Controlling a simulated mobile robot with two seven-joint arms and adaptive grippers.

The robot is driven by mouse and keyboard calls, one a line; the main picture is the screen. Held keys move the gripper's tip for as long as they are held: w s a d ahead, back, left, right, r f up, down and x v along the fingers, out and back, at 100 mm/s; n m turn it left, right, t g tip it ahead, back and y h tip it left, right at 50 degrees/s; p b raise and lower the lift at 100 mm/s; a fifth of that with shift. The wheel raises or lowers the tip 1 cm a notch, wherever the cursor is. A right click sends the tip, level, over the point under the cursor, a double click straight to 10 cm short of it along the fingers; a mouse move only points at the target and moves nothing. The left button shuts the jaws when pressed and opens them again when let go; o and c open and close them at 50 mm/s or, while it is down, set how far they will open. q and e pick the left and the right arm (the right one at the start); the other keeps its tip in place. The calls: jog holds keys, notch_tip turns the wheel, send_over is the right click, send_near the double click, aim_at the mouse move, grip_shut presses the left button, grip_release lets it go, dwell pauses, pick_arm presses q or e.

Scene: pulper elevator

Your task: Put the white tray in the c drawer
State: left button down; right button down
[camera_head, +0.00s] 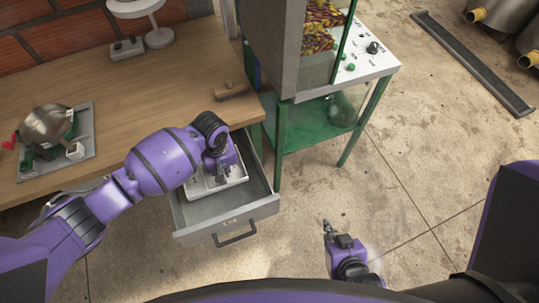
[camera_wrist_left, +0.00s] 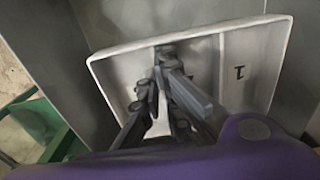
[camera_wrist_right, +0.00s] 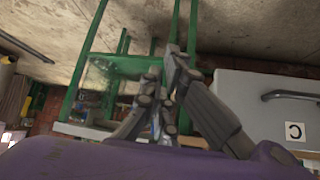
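The white tray (camera_wrist_left: 240,60) lies inside the open drawer (camera_head: 262,207), partly hidden under my left arm in the head view, where its pale rim shows (camera_head: 238,182). In the right wrist view a drawer front (camera_wrist_right: 262,110) carries a C label (camera_wrist_right: 294,132). My left gripper (camera_head: 222,178) reaches down into the drawer. In the left wrist view its fingers (camera_wrist_left: 158,62) come together at the tray's rim and look shut on it; the exact contact is partly hidden. My right gripper (camera_head: 328,226) hangs over open floor; its fingers (camera_wrist_right: 171,62) are close together, with nothing seen between them.
The wooden table (camera_head: 110,85) stands above the drawer. It bears a grey tray with a metal bowl (camera_head: 47,124), a white scale-like stand (camera_head: 158,36) and a wooden block (camera_head: 231,90). A green-framed machine (camera_head: 318,120) stands close to the drawer's right.

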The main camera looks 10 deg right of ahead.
pick_arm(q)
notch_tip(320, 180, down, 3)
jog(key=shift+f, duration=0.2)
notch_tip(320, 180, down, 4)
jog(key=shift+r+b, duration=0.25)
jog(key=shift+b, duration=0.25)
jog(key=shift+r, duration=0.1)
pick_arm(e)
jog(key=shift+w+f, duration=0.2)
jog(key=shift+w, duration=0.1)
pick_arm(q)
jog(key=shift+f, duration=0.2)
jog(key=c, duration=2.4)
grip_release()
jog(key=shift+f, duration=0.1)
jog(key=o, duration=0.4)
pick_arm(e)
jog(key=shift+s+d+f, duration=0.15)
jog(key=shift+s+d, duration=0.05)
jog(key=shift+s, duration=0.3)
